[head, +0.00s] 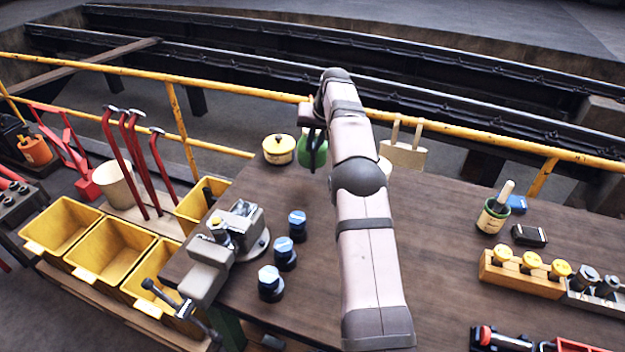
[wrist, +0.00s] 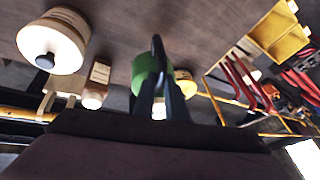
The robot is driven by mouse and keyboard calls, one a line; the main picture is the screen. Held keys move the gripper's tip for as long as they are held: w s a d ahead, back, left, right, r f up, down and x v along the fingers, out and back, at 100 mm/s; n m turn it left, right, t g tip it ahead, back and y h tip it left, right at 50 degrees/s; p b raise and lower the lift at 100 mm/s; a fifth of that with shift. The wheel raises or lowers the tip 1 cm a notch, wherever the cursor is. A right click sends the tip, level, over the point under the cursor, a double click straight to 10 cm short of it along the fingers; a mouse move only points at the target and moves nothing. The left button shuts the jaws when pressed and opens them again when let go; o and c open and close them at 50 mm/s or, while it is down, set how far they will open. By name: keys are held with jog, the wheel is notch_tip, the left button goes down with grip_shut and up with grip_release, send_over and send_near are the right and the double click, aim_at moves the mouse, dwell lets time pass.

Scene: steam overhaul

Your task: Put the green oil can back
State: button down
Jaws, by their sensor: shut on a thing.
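The green oil can (head: 313,153) is at the back of the bench, partly hidden by my arm. My gripper (head: 312,133) is shut on it. In the wrist view the green can (wrist: 146,72) shows behind the dark fingers of my gripper (wrist: 157,75). I cannot tell whether its base touches the bench top or hangs just above it. A cream tin with a yellow lid (head: 278,148) stands just left of the can.
A pale wooden box (head: 404,154) stands right of my arm by the yellow railing (head: 480,134). A vice (head: 232,237) and several blue-topped bolts (head: 285,250) are front left. A brush pot (head: 491,217) is at right. Bare bench lies between.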

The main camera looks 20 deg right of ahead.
aim_at(314, 167)
jog(key=shift+f+p, duration=1.1)
jog(key=shift+f, duration=3.75)
jog(key=shift+f, duration=0.15)
jog(key=c, duration=1.8)
grip_release()
jog(key=shift+r, duration=0.25)
jog(key=b+v, duration=0.4)
jog(key=v, duration=0.8)
jog(key=shift+f, duration=0.1)
